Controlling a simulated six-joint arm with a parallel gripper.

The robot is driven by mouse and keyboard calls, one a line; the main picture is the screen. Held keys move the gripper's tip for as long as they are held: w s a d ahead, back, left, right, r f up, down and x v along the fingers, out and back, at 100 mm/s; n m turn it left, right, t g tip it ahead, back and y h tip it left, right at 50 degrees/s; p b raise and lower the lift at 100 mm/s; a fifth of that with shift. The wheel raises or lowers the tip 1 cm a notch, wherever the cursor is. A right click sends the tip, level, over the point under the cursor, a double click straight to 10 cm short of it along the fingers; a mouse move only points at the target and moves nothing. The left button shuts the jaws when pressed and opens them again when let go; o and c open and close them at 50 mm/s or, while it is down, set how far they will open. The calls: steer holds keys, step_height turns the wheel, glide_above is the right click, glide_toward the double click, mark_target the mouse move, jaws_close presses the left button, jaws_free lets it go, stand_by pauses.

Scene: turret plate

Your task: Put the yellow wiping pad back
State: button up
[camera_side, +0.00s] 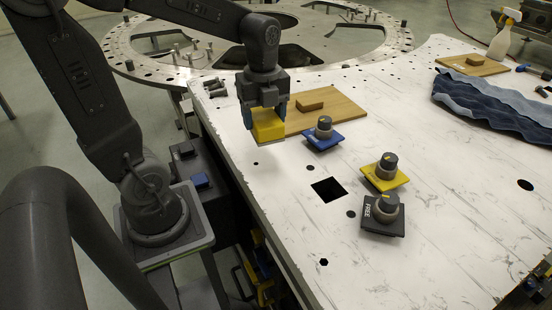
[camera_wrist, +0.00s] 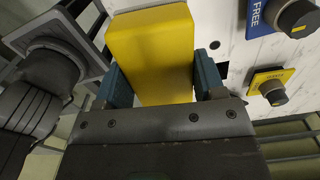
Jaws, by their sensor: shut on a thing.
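The yellow wiping pad (camera_side: 267,125) is a small yellow block held between the fingers of my gripper (camera_side: 264,108). It hangs above the left edge of the white table, in front of a wooden board. In the wrist view the yellow wiping pad (camera_wrist: 152,50) fills the space between the two blue-grey fingers of my gripper (camera_wrist: 160,80). The wooden board (camera_side: 340,112) lies on the table behind my gripper, with a small brown block (camera_side: 310,106) on it.
Right of my gripper stand knobs on a blue plate (camera_side: 323,138), a yellow plate (camera_side: 384,179) and a black plate (camera_side: 382,223). A square hole (camera_side: 327,190) is in the table (camera_side: 430,130). A blue cloth (camera_side: 490,100), another board (camera_side: 475,66) and a spray bottle (camera_side: 500,42) are farther right.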

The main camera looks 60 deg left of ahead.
steer(key=d+r+m, duration=0.3)
steer(key=d+m, duration=0.9)
steer(key=d+f, duration=0.2)
steer(key=d, duration=0.1)
steer(key=s+d+f, duration=0.1)
steer(key=d+f, duration=0.1)
steer(key=d, duration=0.2)
steer(key=d+f, duration=0.2)
steer(key=d, duration=0.2)
steer(key=shift+s+f, duration=0.15)
steer(key=shift+f, duration=0.15)
steer(key=shift+d+f, duration=0.35)
steer(key=shift+f, duration=1.8)
steer(key=shift+f, duration=0.15)
steer(key=o, duration=1)
